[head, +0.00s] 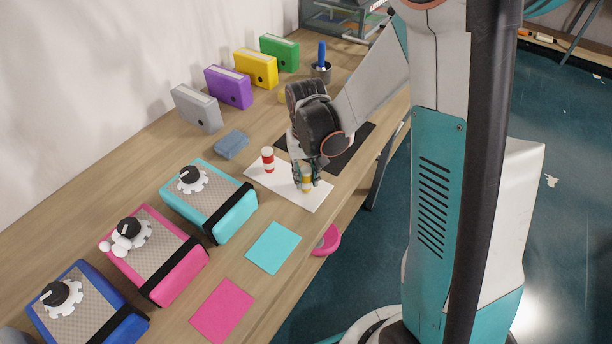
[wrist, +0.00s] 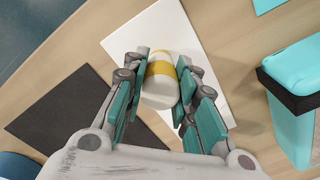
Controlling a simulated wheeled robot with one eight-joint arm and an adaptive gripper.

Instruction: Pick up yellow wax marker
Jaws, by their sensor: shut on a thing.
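The yellow wax marker (wrist: 161,79) is a short off-white cylinder with a yellow band, seen in the wrist view between my gripper's teal finger pads. It also shows in the head view (head: 306,180), upright over the white sheet (head: 284,190). My gripper (wrist: 160,95) reaches down from above and is shut on the marker. In the head view my gripper (head: 306,174) partly hides the marker, and I cannot tell whether its base touches the sheet. A red and white marker (head: 268,160) stands on the sheet to the left, apart from my gripper.
A black sheet (head: 352,150) lies beside the white one. A teal box (head: 228,217) stands to the left, with pink and blue boxes beyond. Several binders (head: 228,88) and a dark cup (head: 321,70) stand along the back. Teal (head: 273,247) and pink sheets lie near the front edge.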

